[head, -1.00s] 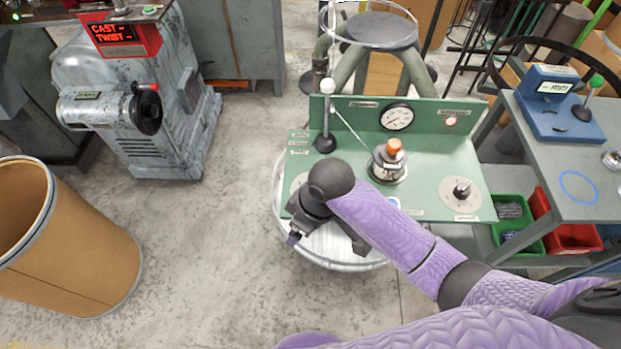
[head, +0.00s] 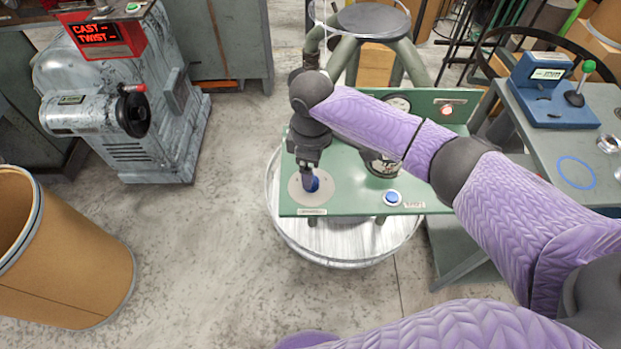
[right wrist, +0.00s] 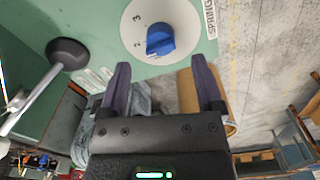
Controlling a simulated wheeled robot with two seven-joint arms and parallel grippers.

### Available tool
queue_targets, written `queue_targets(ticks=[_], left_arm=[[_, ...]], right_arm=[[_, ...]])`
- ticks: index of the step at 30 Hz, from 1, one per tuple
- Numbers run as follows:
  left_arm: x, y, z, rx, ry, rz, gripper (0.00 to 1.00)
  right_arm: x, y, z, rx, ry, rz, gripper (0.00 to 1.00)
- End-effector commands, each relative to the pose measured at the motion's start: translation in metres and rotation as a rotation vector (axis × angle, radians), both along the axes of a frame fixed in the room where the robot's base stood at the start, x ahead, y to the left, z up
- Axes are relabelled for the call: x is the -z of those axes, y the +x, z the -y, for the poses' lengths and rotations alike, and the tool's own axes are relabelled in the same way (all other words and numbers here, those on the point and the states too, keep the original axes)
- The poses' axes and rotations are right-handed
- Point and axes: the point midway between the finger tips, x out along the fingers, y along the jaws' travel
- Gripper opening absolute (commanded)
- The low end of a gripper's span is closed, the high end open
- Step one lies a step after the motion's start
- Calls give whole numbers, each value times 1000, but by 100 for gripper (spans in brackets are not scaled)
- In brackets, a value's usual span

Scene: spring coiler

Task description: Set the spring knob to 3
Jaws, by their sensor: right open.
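The blue spring knob (head: 313,184) sits on a round pale dial plate (head: 298,193) at the front left of the green panel. In the right wrist view, the knob (right wrist: 160,40) stands on its dial, with a 3 and a 2 printed on the left side and the word SPRING to the right. I cannot tell for sure which number it points to. My right gripper (head: 308,180) is at the knob in the head view. In the right wrist view, the gripper (right wrist: 162,84) is open and empty, its fingers apart, with the knob beyond the tips. My left gripper is not in view.
A blue push button (head: 392,198) sits on the panel's front edge. My right arm covers much of the panel. A lever with a black base (right wrist: 68,53) stands left of the dial in the right wrist view. A grey machine (head: 120,100) and brown drum (head: 70,255) stand left.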

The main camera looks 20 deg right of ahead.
Motion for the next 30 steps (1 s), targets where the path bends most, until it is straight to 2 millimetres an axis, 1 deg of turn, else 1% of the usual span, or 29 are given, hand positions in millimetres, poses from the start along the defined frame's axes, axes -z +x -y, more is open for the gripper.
queue_targets(ticks=[1, 3, 6, 9, 15, 16, 17, 18, 20, 21, 26, 27, 28, 30], left_arm=[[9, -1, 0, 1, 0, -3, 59], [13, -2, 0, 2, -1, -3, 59], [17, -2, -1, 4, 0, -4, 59], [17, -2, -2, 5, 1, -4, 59], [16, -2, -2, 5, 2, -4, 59], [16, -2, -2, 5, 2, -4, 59], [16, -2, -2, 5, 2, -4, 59], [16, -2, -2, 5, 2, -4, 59], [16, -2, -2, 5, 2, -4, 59], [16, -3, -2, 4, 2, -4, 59], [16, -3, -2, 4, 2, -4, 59], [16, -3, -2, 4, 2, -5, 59], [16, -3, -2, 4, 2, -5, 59], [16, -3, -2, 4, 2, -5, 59]], right_arm=[[16, 0, 0, 0, 0, -2, 84], [29, 0, 0, 0, 0, -2, 84], [40, 0, 0, 0, 1, -1, 84], [43, 0, 0, 0, 1, 1, 84], [42, 0, 0, -1, 1, 2, 84], [42, 0, 0, 0, 1, 2, 80], [42, 0, 0, 0, 1, 2, 74], [42, 0, 0, 0, 1, 2, 65], [42, 0, 0, 0, 1, 2, 52], [42, 0, 0, 0, 1, 2, 44], [42, 0, 0, 0, 1, 2, 10], [42, 0, 0, 0, 1, 2, 2], [42, 0, 0, 0, 1, 2, 0], [42, 0, 0, 0, 1, 2, 0]])
